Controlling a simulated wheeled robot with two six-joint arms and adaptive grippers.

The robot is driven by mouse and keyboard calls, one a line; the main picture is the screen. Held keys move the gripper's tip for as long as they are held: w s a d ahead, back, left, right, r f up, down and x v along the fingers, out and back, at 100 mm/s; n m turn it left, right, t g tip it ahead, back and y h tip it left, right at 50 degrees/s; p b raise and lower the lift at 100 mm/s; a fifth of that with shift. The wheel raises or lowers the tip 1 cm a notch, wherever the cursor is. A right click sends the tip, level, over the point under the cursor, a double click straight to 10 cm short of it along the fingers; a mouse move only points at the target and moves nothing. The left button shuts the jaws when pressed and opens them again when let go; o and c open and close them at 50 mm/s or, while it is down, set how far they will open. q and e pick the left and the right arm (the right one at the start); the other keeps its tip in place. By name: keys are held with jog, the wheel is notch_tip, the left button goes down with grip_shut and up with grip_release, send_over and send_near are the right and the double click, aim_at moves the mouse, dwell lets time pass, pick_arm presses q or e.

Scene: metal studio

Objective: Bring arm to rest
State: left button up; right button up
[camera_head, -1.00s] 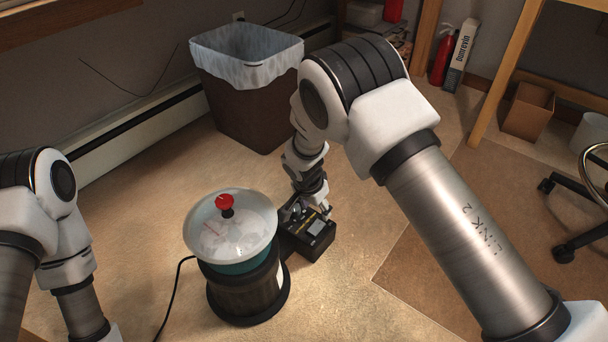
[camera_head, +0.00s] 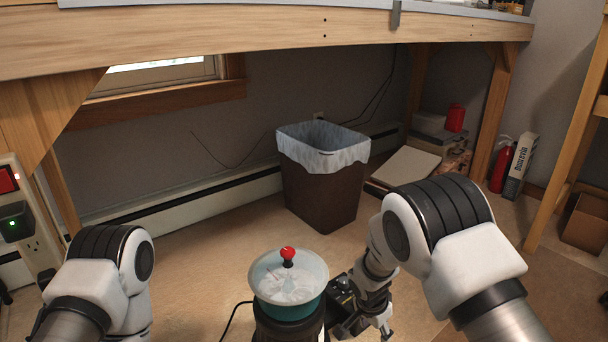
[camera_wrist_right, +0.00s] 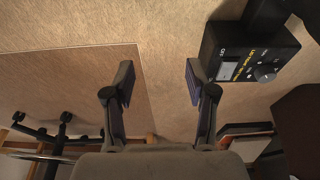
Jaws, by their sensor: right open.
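My right arm (camera_head: 450,235) is bent, and its gripper (camera_head: 380,328) hangs low at the bottom of the head view, just right of a black control box (camera_head: 343,312). In the right wrist view the right gripper (camera_wrist_right: 160,85) has its two fingers spread apart with nothing between them. The control box (camera_wrist_right: 245,58), with a dial and yellow lettering, lies to the right of the fingers there, apart from them. My left arm (camera_head: 100,270) is at the lower left of the head view; its gripper is out of the picture.
A machine with a pale bowl (camera_head: 290,290) and red knob (camera_head: 288,254) stands beside the control box. A brown bin (camera_head: 322,200) with a liner is behind it, under a wooden bench (camera_head: 270,42). A chair base (camera_wrist_right: 62,135) shows in the wrist view. Floor between is clear.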

jog(key=s+d+r+n+g+y+p, duration=0.1)
jog(key=s+d+r+n+p, duration=0.3)
jog(key=s, duration=0.8)
jog(key=s+d+r+n+g+y+p, duration=0.1)
jog(key=s+p, duration=0.6)
jog(key=s, duration=0.4)
jog(key=s+d+r+n+g+y+p, duration=0.1)
jog(key=s+d+r+n+p, duration=0.3)
jog(key=s, duration=0.8)
pick_arm(q)
notch_tip(320, 180, up, 56)
jog(key=s+p, duration=0.1)
jog(key=p, duration=3.8)
jog(key=shift+s+d+g, duration=0.15)
jog(key=shift+s+g, duration=0.05)
jog(key=shift+g, duration=0.2)
pick_arm(e)
notch_tip(320, 180, up, 36)
jog(key=w+n+t, duration=0.1)
jog(key=w, duration=0.1)
jog(key=shift+a+h, duration=0.3)
jog(key=shift+a, duration=0.05)
